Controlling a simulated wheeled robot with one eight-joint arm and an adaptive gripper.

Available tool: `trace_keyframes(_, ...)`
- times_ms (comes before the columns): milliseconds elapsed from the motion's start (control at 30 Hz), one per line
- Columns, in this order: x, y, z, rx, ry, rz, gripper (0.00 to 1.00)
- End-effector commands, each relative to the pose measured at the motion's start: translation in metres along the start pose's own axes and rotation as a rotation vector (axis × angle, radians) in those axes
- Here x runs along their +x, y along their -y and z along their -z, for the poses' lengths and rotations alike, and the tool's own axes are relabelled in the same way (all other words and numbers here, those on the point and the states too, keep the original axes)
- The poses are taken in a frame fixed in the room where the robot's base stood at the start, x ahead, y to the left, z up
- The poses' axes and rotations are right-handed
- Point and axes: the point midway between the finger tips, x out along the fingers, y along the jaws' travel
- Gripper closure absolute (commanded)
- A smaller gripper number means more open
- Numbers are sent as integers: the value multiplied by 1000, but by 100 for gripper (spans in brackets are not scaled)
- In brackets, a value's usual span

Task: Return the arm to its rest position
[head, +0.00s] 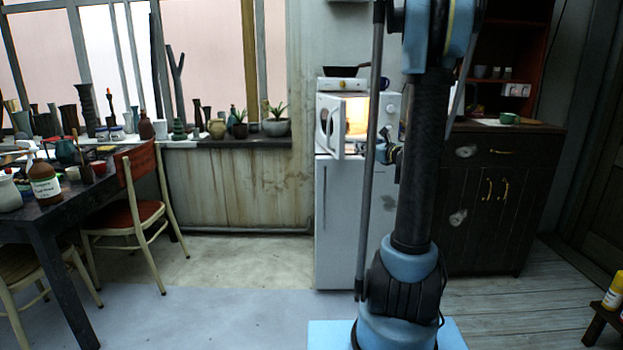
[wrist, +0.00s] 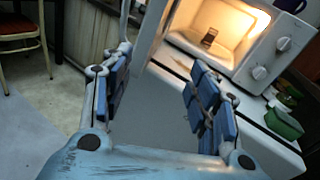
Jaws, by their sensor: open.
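My arm stands upright through the right half of the head view and hides part of the scene behind it. My gripper shows in the wrist view (wrist: 160,85), its two blue-padded fingers spread wide with nothing between them. In the head view only a small part of the gripper (head: 388,153) shows beside my arm, in front of the microwave. The white microwave (head: 325,86) stands on the white fridge (head: 338,215), with its door (head: 330,125) open and its inside lit. In the wrist view a small brown object (wrist: 209,37) is inside the microwave (wrist: 264,62).
A dark pan (head: 341,70) sits on top of the microwave. A dark cabinet (head: 500,205) stands to the right, and a green container (wrist: 284,123) shows at right in the wrist view. A red-seated chair (head: 130,215) and cluttered table (head: 45,215) are at left. Floor between is clear.

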Motion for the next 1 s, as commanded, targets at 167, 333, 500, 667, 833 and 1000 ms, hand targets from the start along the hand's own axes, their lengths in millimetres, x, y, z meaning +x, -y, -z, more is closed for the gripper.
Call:
trace_keyframes(167,-10,-24,-1,-127,-43,-50,45)
trace_keyframes(333,-21,-56,2,-292,-96,-124,45)
trace_keyframes(500,-44,-103,11,-548,-169,-250,45)
trace_keyframes(667,-75,-146,26,-811,-232,-395,45)
trace_keyframes(833,-114,-184,48,-1079,-283,-566,45)
trace_keyframes(1000,-159,-213,73,-1333,-321,-752,45)
